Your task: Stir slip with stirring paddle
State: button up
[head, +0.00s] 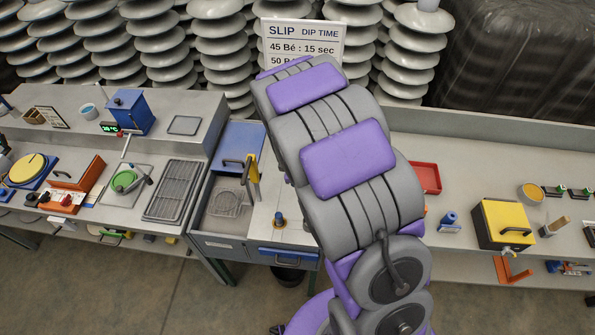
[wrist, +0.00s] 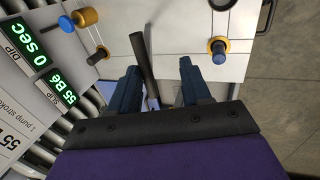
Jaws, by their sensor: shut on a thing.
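In the wrist view my gripper (wrist: 158,72) points at a pale panel, with its two dark blue fingers on either side of a dark rod-like handle (wrist: 143,65). The handle looks like the stirring paddle's; it lies close to the left finger. The paddle's lower end is hidden. No slip surface can be made out. Green displays (wrist: 40,58) at the left read DIP 0 sec and SLIP 55 Bé. In the head view my arm hides the gripper and the paddle.
A blue knob with a yellow ring (wrist: 218,48) is right of the fingers, and a brass-coloured knob (wrist: 86,17) is upper left. In the head view, a basin with a wire basket (head: 225,203) stands left of my arm; a red tray (head: 426,178) and yellow box (head: 503,222) stand right.

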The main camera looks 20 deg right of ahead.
jog(key=shift+w+r, duration=0.15)
jog(key=shift+w, duration=0.05)
dwell(0.5)
jog(key=p+v, duration=0.1)
jog(key=v, duration=1.6)
jog(key=shift+s+p, duration=0.2)
jog(key=shift+p, duration=0.1)
jog(key=shift+s+a, duration=0.1)
jog(key=shift+a, duration=0.05)
dwell(0.3)
jog(key=s+m+g+y+b, duration=0.1)
jog(key=s+m+g+b, duration=0.3)
jog(key=s+m, duration=0.9)
jog(key=s+r+g, duration=0.1)
jog(key=s, duration=1.5)
jog(key=shift+s+d, duration=0.15)
jog(key=shift+d, duration=0.15)
